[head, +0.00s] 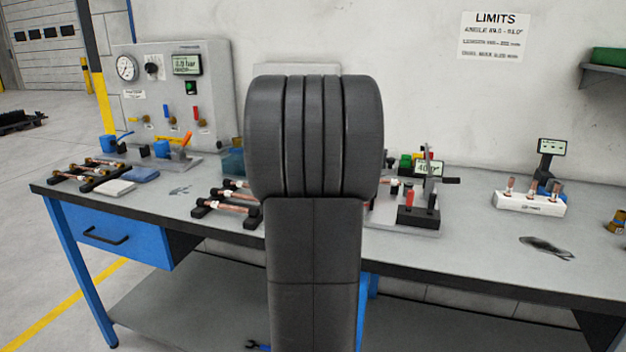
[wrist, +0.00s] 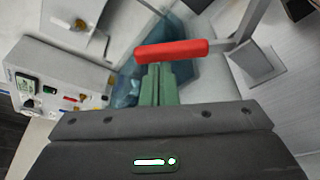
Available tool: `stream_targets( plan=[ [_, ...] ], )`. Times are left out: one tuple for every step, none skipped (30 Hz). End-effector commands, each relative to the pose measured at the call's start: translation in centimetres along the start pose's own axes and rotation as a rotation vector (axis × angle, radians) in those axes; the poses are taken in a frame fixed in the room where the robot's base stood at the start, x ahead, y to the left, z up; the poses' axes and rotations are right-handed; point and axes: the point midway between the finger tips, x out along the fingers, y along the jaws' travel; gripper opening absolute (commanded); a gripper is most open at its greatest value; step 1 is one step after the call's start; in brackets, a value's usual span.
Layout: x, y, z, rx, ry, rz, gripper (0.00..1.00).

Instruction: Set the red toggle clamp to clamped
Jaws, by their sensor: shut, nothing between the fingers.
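In the wrist view a red handle (wrist: 172,51) lies nearly level across the upper middle, joined at its right end to a grey metal lever and bracket. I take it as the toggle clamp's handle; whether the clamp is closed I cannot tell. My gripper (wrist: 154,69) is shut and empty, its green fingertips just below the handle's left half in the picture. Whether they touch it is unclear. In the head view my dark arm hides the gripper and part of the bench fixture (head: 416,217), which has red parts.
The gauge panel (head: 187,85) stands at the back left of the bench. A blue translucent bin (wrist: 128,88) is near my fingers. Copper tubes on a rack (head: 230,207) lie left of my arm. A white tube holder (head: 530,203) stands right. The front right bench top is mostly clear.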

Motion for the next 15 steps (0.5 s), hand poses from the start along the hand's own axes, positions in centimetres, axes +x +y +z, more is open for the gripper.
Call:
stream_targets(
  plan=[
    [0.0,-0.1,0.2,0.024,-0.002,0.008,0.0],
    [-0.1,-0.1,0.3,0.037,-0.002,0.013,0.0],
    [-0.1,-0.1,0.4,0.055,-0.001,0.019,0.0],
    [-0.2,0.0,0.5,0.069,-0.001,0.024,0.0],
    [-0.2,0.0,0.7,0.082,-0.001,0.029,0.0],
    [-0.3,0.0,0.9,0.102,-0.002,0.034,0.0],
    [-0.3,-0.1,1.0,0.116,-0.003,0.038,0.0],
    [-0.3,0.0,1.1,0.129,-0.002,0.043,0.0],
    [-0.4,0.0,1.3,0.146,-0.003,0.05,0.0],
    [-0.4,0.0,1.3,0.159,-0.002,0.055,0.0],
    [-0.5,0.0,1.4,0.172,-0.002,0.06,0.0],
    [-0.5,0.0,1.6,0.19,-0.002,0.066,0.0],
    [-0.6,0.0,1.7,0.203,-0.002,0.071,0.0],
    [-0.6,0.0,1.8,0.218,-0.001,0.076,0.0],
    [-0.7,0.0,1.9,0.239,-0.001,0.083,0.0]
  ],
)
